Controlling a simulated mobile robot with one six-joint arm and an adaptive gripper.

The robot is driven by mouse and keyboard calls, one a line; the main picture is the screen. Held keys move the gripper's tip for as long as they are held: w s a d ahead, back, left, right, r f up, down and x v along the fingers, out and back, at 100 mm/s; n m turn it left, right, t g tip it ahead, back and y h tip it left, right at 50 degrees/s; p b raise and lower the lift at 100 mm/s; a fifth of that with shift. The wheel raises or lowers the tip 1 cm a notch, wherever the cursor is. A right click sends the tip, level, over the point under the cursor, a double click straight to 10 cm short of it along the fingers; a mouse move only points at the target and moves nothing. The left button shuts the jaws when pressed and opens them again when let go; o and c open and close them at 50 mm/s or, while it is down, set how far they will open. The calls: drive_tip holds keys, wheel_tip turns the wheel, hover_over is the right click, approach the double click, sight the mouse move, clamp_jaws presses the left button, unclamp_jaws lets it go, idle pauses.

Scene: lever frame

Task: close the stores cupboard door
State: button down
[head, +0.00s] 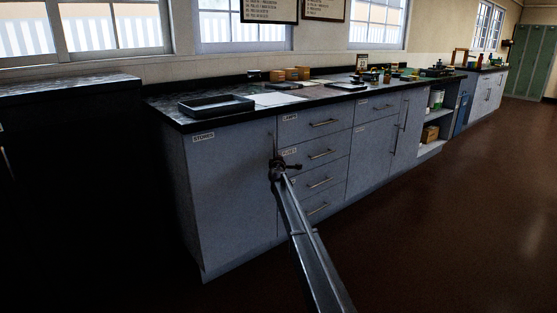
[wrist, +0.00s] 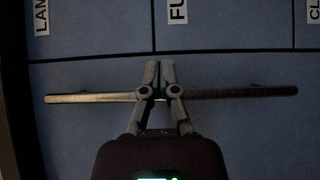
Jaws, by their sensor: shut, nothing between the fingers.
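The stores cupboard door (head: 230,195) is the grey-blue panel at the left end of the bench front, with a STORES label at its top left. It looks flush with the drawers beside it, with a thin dark seam between them. My gripper (head: 281,163) is at the door's upper right edge and hides part of it. In the wrist view my gripper (wrist: 159,64) is shut and empty. Its fingers cross in front of the long bar handle (wrist: 230,93) of the door, with tips near the seam. I cannot tell whether they touch the handle or door.
Labelled drawers (head: 314,178) with bar handles stand right of the door. The dark worktop (head: 300,104) above holds a tray (head: 216,106), papers and small items. Open shelves (head: 433,131) stand farther right. The brown floor (head: 430,235) in front is clear.

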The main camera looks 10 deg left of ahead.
drive_tip(key=shift+s+a, duration=0.1)
drive_tip(key=shift+a, duration=0.15)
drive_tip(key=s+d, duration=0.6)
drive_tip(key=d, duration=0.6)
drive_tip(key=shift+s+d, duration=0.25)
